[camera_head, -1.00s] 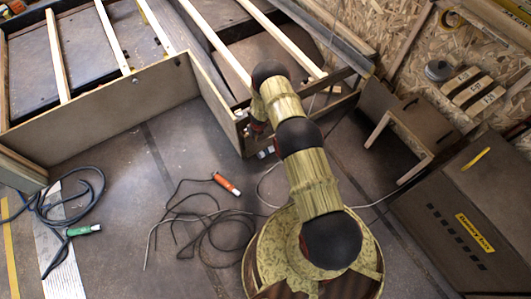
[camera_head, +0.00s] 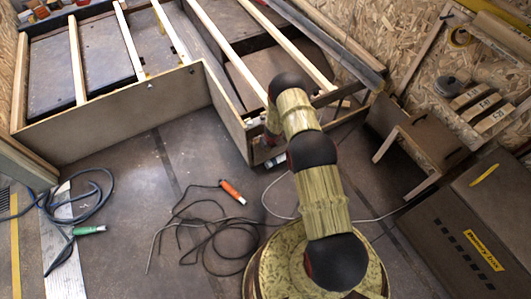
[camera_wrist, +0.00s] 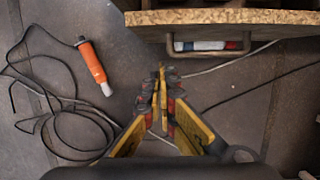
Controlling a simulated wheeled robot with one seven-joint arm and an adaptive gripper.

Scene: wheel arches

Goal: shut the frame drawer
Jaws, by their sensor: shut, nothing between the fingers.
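The wooden frame drawer (camera_head: 232,118) is a low box of brown boards at the upper middle of the head view, with pale slats above. Its end shows at the top of the wrist view as a pale board edge (camera_wrist: 225,17). A dark bar handle (camera_wrist: 208,53) is below that edge. My gripper (camera_wrist: 161,72) is shut and empty, with its fingertips left of and slightly below the handle, apart from it in the picture. In the head view my arm partly hides the gripper near the frame's corner. I cannot tell how far the drawer stands out.
An orange-and-white tool (camera_head: 232,192) with a looped black cable lies on the floor. A green-ended cable (camera_head: 88,230) lies farther left. A small open-fronted brown stand (camera_head: 418,140) and a dark cabinet (camera_head: 470,225) are at right. The floor left of my base has free room.

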